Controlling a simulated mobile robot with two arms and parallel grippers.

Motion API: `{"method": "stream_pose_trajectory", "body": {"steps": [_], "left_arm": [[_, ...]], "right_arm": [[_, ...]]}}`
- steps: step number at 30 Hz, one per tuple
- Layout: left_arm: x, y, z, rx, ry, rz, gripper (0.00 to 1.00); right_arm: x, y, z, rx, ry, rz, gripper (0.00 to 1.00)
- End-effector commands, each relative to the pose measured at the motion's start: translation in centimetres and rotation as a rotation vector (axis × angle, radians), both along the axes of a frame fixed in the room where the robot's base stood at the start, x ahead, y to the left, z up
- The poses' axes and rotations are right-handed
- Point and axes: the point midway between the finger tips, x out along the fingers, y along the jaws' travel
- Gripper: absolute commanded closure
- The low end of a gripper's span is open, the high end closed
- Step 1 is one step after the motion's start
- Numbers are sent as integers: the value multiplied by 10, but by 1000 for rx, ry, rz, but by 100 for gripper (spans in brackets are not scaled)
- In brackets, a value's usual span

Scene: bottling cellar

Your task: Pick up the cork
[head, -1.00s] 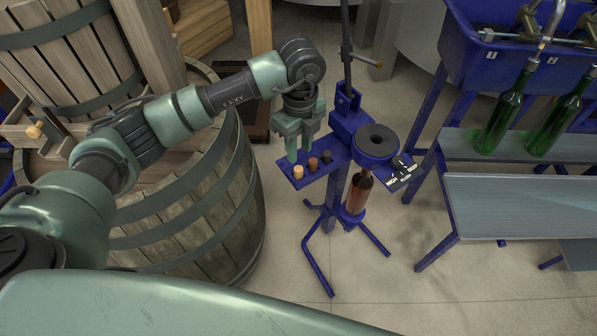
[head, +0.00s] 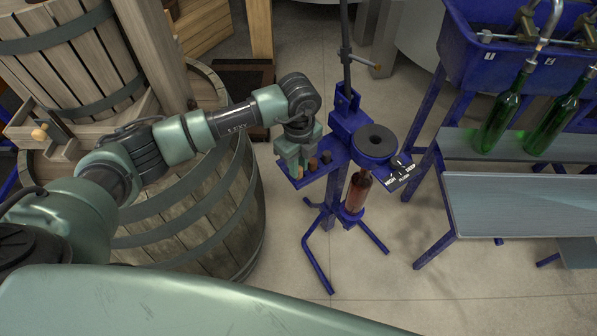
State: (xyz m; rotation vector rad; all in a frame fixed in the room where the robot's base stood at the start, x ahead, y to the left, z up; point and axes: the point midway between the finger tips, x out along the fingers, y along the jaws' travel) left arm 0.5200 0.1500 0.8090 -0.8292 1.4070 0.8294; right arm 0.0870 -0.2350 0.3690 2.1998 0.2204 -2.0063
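A short blue shelf (head: 304,180) on the corking stand holds three stoppers in a row. The lightest, a tan cork (head: 299,173), is at the front left, partly hidden by my gripper. A brown cork (head: 313,165) stands beside it, and a dark stopper (head: 327,157) is farthest right. My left gripper (head: 298,168) points down at the shelf, its fingers apart on either side of the tan cork. I cannot tell whether they touch it. My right gripper is not in view.
The blue corking stand (head: 345,125) has a round black-topped head (head: 376,141) and a brown bottle (head: 358,192) below it. A wooden barrel (head: 215,215) is to the left. Green bottles (head: 500,120) stand at a blue filler on the right. The floor in front is clear.

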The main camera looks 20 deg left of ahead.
Motion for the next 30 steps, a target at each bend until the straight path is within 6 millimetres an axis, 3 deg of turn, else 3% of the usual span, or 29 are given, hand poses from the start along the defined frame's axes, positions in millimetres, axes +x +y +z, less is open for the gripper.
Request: {"method": "stream_pose_trajectory", "body": {"steps": [11,17,23,30], "left_arm": [[0,0,2,0,-1,0,100],[1,0,17,-1,-3,1,100],[2,0,57,-2,-7,0,100],[2,0,128,-2,-7,-1,100]], "right_arm": [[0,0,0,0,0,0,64],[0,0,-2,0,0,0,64],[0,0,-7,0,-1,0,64],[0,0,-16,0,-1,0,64]]}}
